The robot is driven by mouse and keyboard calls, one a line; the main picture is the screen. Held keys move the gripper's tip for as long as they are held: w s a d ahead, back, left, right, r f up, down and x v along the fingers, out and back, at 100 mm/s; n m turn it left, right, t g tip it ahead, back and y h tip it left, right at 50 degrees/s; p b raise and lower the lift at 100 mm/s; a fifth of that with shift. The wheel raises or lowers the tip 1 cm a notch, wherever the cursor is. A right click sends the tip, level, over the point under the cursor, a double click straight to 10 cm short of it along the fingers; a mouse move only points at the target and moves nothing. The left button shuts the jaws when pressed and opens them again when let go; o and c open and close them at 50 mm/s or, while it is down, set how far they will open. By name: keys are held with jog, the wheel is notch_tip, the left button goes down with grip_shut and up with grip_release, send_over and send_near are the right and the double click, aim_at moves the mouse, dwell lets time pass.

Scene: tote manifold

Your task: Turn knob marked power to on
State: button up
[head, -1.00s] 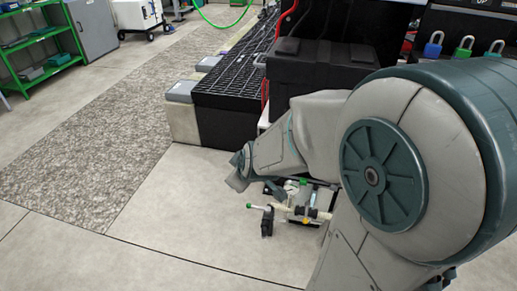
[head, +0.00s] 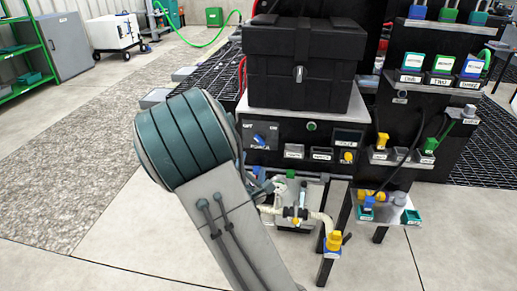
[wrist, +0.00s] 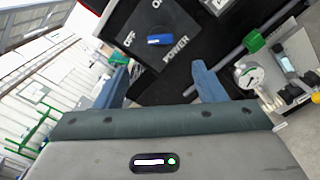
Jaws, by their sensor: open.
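The power knob (head: 258,140) is a blue bar on the black front panel, just right of my arm in the head view. Its POWER label is below it, with OFF at upper left and ON at upper right. The bar slants and appears to point toward OFF. In the wrist view the knob (wrist: 160,40) shows on its dark square plate (wrist: 140,25), beyond the fingertips and near the middle between them. My gripper (wrist: 159,68) is open and empty, its two blue-grey fingers wide apart and not touching the knob. In the head view my arm mostly hides the gripper.
A black case (head: 304,65) sits above the panel. A green button (head: 311,126) and a yellow knob (head: 348,156) are to the right. Below is a pipe manifold (head: 294,212), with a gauge (wrist: 247,76) in the wrist view. Floor on the left is open.

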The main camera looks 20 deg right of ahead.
aim_at(259, 142)
jog(key=b+x, duration=0.3)
jog(key=x, duration=0.9)
jog(key=shift+w+d, duration=0.15)
jog(key=c, duration=1)
